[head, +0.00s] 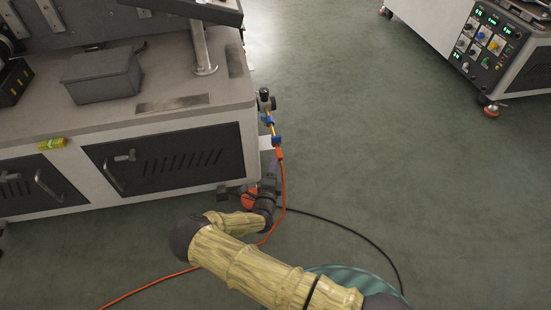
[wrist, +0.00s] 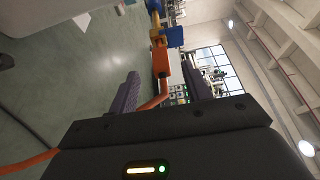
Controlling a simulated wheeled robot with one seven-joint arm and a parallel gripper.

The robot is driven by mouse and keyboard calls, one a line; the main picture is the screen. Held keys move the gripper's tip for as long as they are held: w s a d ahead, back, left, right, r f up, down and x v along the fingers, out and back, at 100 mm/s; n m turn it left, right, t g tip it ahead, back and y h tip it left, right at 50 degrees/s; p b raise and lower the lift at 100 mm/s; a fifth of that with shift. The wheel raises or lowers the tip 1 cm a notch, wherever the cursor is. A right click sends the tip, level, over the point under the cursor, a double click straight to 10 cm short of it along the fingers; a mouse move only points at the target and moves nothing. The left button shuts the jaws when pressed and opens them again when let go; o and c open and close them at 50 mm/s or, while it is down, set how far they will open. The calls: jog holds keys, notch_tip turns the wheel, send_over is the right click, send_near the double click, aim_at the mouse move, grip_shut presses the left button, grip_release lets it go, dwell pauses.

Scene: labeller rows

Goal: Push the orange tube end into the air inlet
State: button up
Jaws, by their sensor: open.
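The orange tube end (head: 280,154) is at the machine's right corner, directly below the air inlet (head: 268,119), a yellow and blue fitting on the machine's side. In the wrist view the orange end (wrist: 161,64) meets the yellow part of the inlet (wrist: 157,37) with no clear gap. I cannot tell how deep it sits. My gripper (head: 274,165) is just below the tube end. In the wrist view its dark fingers (wrist: 163,88) stand apart, with the orange tube passing between them and clear space on the right side.
The machine cabinet (head: 165,165) with dark doors stands left of my arm. The orange tube trails down to the floor, and a black cable (head: 350,231) curves across it. Another machine (head: 485,45) stands at the upper right. The green floor between is clear.

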jog(key=s+a+p, duration=0.1)
jog(key=s+p, duration=0.1)
jog(key=s, duration=1)
jog(key=shift+a+p, duration=0.15)
jog(key=shift+p, duration=0.25)
jog(key=s+d+r+m+g+h, duration=0.1)
jog(key=d+r+m+g+h, duration=0.35)
jog(key=d+m, duration=0.4)
jog(key=s+d+r+m+g+h, duration=0.1)
jog(key=d+r+m+g+h, duration=0.4)
jog(key=m, duration=0.6)
jog(key=s+d+r+m+g+y, duration=0.65)
jog(key=s+r+m+g, duration=0.3)
jog(key=m, duration=1.05)
notch_tip(320, 180, up, 47)
jog(key=d+m+t+y+p, duration=0.2)
jog(key=m+p, duration=1.1)
jog(key=p, duration=2.3)
jog(key=t+y, duration=0.1)
jog(key=y, duration=0.1)
jog(key=shift+s+t+y, duration=0.3)
jog(key=shift+s+y, duration=0.05)
jog(key=shift+y, duration=0.05)
